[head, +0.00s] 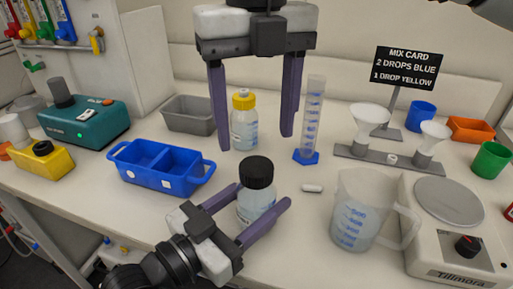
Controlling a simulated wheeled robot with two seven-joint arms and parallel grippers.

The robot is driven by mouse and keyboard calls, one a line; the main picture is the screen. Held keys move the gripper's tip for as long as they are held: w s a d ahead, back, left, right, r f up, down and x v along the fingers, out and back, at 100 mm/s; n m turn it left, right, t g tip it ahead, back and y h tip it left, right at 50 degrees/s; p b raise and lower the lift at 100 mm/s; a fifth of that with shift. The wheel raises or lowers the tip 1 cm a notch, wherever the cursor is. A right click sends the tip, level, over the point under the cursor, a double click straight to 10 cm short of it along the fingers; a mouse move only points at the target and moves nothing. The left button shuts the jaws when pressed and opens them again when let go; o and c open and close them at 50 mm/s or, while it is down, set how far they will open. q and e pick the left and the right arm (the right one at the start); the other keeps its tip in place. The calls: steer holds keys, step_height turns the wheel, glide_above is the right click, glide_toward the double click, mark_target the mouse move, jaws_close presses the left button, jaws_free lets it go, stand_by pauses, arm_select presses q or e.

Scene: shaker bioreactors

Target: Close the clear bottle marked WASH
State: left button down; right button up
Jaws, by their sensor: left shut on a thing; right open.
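A clear bottle (256,208) with a black cap (257,172) stands upright at the front middle of the table. The cap sits on its neck; I cannot tell how tight it is. My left gripper (263,196) is shut on this bottle, one finger on each side of the body. A second clear bottle (244,132) with a yellow cap (244,99) stands behind it. My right gripper (255,141) points down, open and empty, its fingers spread either side of the yellow-capped bottle in the picture. I cannot read WASH on either label.
A measuring cylinder (312,120) stands just right of my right gripper. A clear jug (358,215) and a balance (450,203) are at right, a funnel rack (380,158) behind. A blue two-part tray (160,177) is at left. A small white stir bar (312,188) lies between bottle and jug.

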mark_target(242, 213)
step_height(242, 213, up, 5)
steer(key=shift+r, duration=0.1)
stand_by(0.3)
arm_select(q)
steer(key=c, duration=0.6)
jaws_free()
steer(key=b+v, duration=0.1)
steer(key=v, duration=0.8)
steer(key=shift+f, duration=0.1)
steer(key=shift+s+a, duration=0.4)
steer(key=shift+s, duration=0.1)
arm_select(e)
steer(key=shift+f, duration=0.6)
